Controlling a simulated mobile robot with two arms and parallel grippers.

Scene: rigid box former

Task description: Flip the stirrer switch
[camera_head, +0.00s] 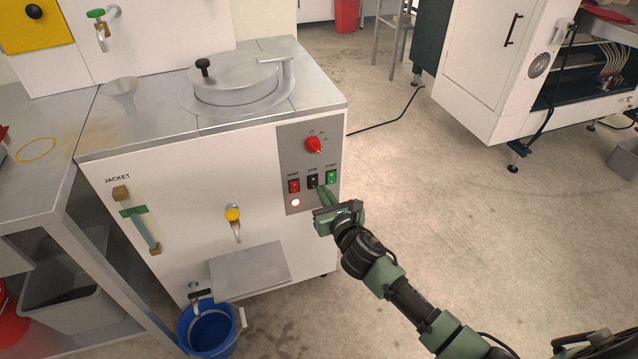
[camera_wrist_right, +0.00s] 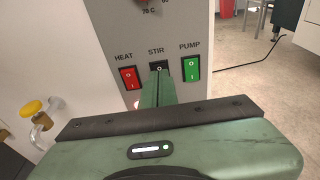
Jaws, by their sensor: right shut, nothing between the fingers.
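The black STIR switch (camera_head: 312,181) sits on the grey control panel (camera_head: 295,143) on the front of the white machine, between the red HEAT switch (camera_head: 293,186) and the green PUMP switch (camera_head: 331,177). In the right wrist view the top of the STIR switch (camera_wrist_right: 158,66) shows, with a mark on it. My right gripper (camera_head: 321,190) is shut and empty. Its fingertips (camera_wrist_right: 158,78) are in front of the STIR switch and hide its lower part. I cannot tell whether they touch it. My left gripper is not in view.
A red knob (camera_head: 314,145) is above the switches and a round white lamp (camera_head: 295,202) below. A yellow-handled tap (camera_head: 233,215) and a metal shelf (camera_head: 250,270) are on the machine front. A blue bucket (camera_head: 207,330) stands below.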

